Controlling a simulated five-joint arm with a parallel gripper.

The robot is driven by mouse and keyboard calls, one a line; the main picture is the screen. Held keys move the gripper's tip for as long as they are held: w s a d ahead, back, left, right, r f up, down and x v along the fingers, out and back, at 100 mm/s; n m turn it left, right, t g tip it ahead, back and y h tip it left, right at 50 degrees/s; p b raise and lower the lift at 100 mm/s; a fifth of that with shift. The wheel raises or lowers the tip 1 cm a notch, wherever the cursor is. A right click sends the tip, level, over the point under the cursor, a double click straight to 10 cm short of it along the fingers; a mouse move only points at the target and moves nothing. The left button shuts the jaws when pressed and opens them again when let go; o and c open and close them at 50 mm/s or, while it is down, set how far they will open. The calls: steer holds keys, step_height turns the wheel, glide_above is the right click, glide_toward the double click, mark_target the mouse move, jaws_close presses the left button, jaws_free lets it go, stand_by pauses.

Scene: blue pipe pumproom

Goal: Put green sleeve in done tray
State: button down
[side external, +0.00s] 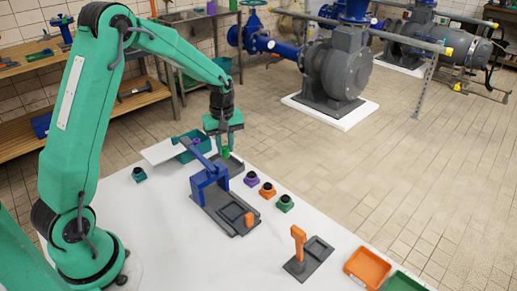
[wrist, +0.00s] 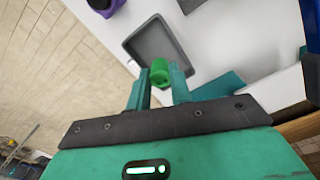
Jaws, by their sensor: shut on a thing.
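My gripper (side external: 223,146) points down at the far end of the white table and is shut on the green sleeve (side external: 226,153). In the wrist view the green sleeve (wrist: 159,72) sits between the two fingertips of my gripper (wrist: 160,88). A shallow dark grey tray (side external: 235,166) lies just below and beside the sleeve. In the wrist view this grey tray (wrist: 152,38) is behind the sleeve, which overlaps its near edge. I cannot tell whether the sleeve touches it. No label shows which tray is the done tray.
A blue press-like fixture (side external: 208,185) stands close by on a grey base. Purple (side external: 251,179), orange (side external: 267,190) and green (side external: 285,203) pieces line the table edge. A teal bin (side external: 188,146) is left of my gripper. An orange tray (side external: 367,267) lies at front right.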

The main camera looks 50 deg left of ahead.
mark_target(225, 155)
steer(key=shift+a, duration=0.2)
steer(key=shift+f, duration=0.15)
steer(key=shift+f, duration=1.95)
steer(key=shift+f, duration=0.1)
steer(key=c, duration=1.5)
jaws_free()
steer(key=shift+c, duration=0.2)
step_height(225, 155, up, 12)
steer(key=shift+r, duration=0.1)
